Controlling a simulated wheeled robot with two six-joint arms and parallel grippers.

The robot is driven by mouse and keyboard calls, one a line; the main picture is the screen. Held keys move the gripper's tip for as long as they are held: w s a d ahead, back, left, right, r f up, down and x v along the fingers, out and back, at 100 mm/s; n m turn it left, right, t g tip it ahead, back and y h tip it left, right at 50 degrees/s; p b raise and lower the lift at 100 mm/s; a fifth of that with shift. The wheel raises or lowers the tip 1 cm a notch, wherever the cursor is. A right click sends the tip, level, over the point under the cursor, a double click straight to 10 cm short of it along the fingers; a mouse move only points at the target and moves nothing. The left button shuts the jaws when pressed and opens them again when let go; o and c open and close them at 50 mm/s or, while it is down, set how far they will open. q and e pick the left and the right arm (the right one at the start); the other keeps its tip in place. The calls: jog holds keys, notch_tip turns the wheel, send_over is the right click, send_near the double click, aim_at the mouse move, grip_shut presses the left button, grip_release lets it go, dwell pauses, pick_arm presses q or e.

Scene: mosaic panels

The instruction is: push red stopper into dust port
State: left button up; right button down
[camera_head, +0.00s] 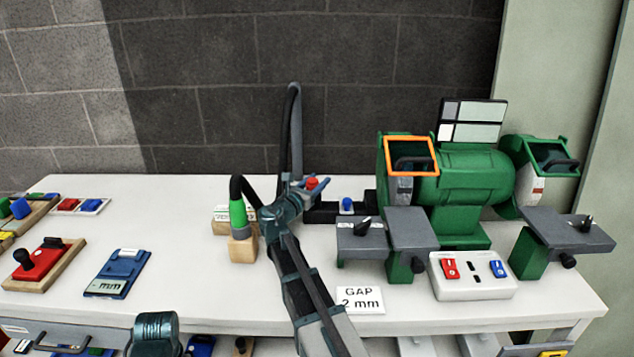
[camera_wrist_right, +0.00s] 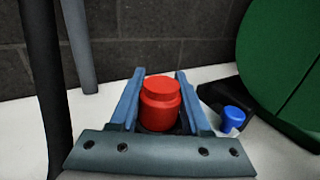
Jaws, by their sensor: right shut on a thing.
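My right gripper (camera_head: 306,187) is shut on the red stopper (camera_head: 312,183), left of the green bench grinder. In the right wrist view the red stopper (camera_wrist_right: 160,100) is upright between the two blue fingers, its round cap facing up. A low black block (camera_head: 322,214) lies on the table behind and below the gripper, and a blue stopper (camera_head: 347,204) is at it. The blue stopper also shows in the right wrist view (camera_wrist_right: 232,118). The dust port under the red stopper is hidden; I cannot tell whether they touch.
The green grinder (camera_head: 463,180) stands right of the gripper with grey tool rests (camera_head: 412,230). A green-tipped hose (camera_head: 238,214) on a wooden block and a grey upright pipe (camera_head: 296,130) are close to my right arm.

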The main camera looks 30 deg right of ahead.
jog(key=shift+c, duration=1.4)
grip_release()
jog(key=v, duration=1.4)
jog(key=shift+w+r, duration=0.1)
jog(key=x, duration=1.4)
